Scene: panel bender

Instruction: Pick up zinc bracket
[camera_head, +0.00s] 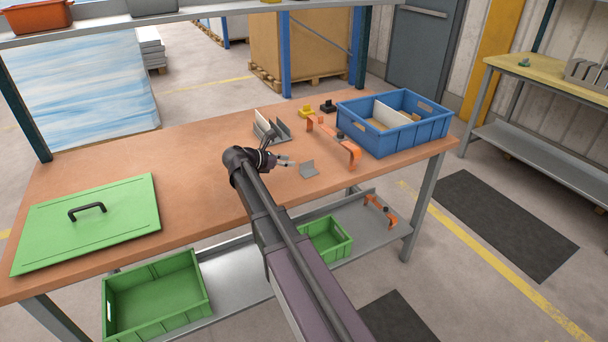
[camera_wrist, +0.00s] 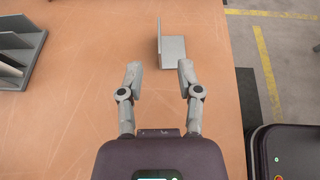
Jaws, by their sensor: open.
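A small grey L-shaped zinc bracket (camera_head: 309,169) lies on the brown workbench top, close to its front edge. In the wrist view the bracket (camera_wrist: 172,46) is just beyond the fingertips, with one flange standing up and one lying flat. My gripper (camera_head: 288,163) is to the left of the bracket in the head view, low over the bench. In the wrist view my gripper (camera_wrist: 160,68) has its two fingers spread, with bare bench between them.
A grey rack (camera_head: 272,127) holding plates stands behind my gripper. An orange clamp (camera_head: 336,142), a blue crate (camera_head: 400,140) and yellow and black small parts are to the right and behind. A green lid (camera_head: 90,222) lies at left. The bench middle left is clear.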

